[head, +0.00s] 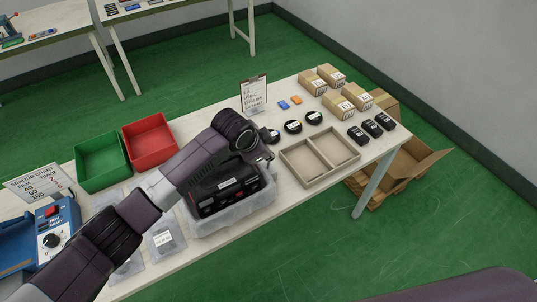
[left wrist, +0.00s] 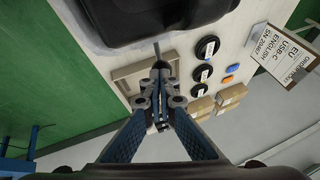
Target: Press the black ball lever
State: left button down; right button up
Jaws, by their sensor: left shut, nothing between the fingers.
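My left gripper (head: 262,154) hangs over the right end of the black device (head: 222,188), which sits in a clear plastic tray (head: 240,220). In the left wrist view the gripper (left wrist: 160,80) is shut, its fingers meeting at the tips. A small dark rounded piece (left wrist: 160,65) with a thin grey rod shows at the fingertips; I cannot tell whether it is the black ball lever or whether they touch. The blue sealing machine (head: 20,245) stands at the table's left end, partly behind my arm, with a black knob (head: 52,241). My right gripper is out of view.
Green (head: 101,162) and red (head: 150,138) bins stand behind my arm. A beige two-part tray (head: 319,156), black round pucks (head: 293,127), small cartons (head: 340,106) and black blocks (head: 371,129) occupy the right. A card stand (head: 253,95) is at the back edge.

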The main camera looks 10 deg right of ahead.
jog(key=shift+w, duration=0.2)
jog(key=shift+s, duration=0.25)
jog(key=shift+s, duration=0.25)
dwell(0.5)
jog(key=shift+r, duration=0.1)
